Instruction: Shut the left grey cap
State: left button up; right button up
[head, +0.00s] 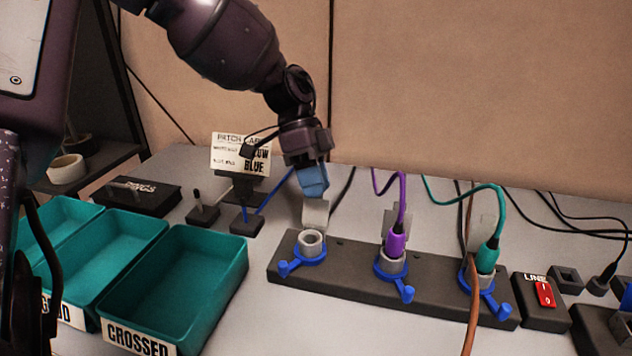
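The left grey cap (315,214) stands raised behind the left socket (310,242), whose round grey opening is uncovered and empty. A blue latch piece (290,267) sits around that socket's base. My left gripper (313,186) points down from above, its blue fingertips together just over the top of the raised cap. I cannot tell whether they touch it. I see nothing held between them. My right gripper is not in view.
On the same dark strip (345,285), a purple plug (396,243) and a teal plug (488,256) sit in the other sockets, with cables rising behind. Teal bins (215,265) stand at left. A red switch (545,293) is at right. A paper sign (228,152) stands behind.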

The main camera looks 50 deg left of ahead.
pick_arm(q)
grip_shut()
jog(key=shift+s+r, duration=0.1)
